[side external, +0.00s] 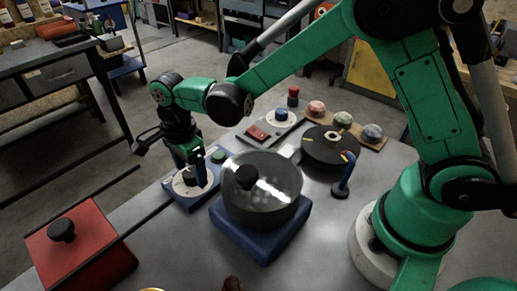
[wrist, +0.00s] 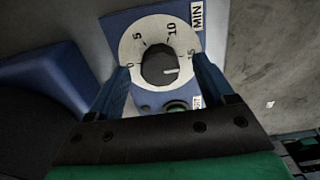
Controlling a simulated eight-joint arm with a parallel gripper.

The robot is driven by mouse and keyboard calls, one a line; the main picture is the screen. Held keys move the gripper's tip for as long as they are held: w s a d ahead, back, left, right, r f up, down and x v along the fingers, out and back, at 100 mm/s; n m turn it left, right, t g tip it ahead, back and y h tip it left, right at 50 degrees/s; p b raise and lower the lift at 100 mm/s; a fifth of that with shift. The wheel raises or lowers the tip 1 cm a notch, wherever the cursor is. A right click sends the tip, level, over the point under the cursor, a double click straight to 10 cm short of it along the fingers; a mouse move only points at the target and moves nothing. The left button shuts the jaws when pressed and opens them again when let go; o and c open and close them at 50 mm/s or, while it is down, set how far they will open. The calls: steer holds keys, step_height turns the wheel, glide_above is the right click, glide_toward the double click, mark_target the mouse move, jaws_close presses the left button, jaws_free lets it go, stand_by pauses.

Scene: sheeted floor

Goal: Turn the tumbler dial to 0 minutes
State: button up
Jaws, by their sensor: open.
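The tumbler dial's dark round knob (wrist: 158,64) sits on a white face marked 0, 5, 10 and 15 in the wrist view. A white pointer line on the knob points right, roughly toward the 15 mark; the 0 is on the left. The white face (side external: 184,189) also shows in the side view, on a blue base (side external: 205,203). My gripper (wrist: 163,75) is open, its two blue fingers on either side of the knob. Whether they touch it, I cannot tell. In the side view my gripper (side external: 196,165) points down over the dial and hides the knob.
A lidded pot (side external: 262,205) stands on a blue block (side external: 260,240) close right of the dial. A red box (side external: 85,255) is at the front left. A green button (side external: 218,156) is behind.

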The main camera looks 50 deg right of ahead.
steer(key=shift+f, duration=0.25)
jaws_close()
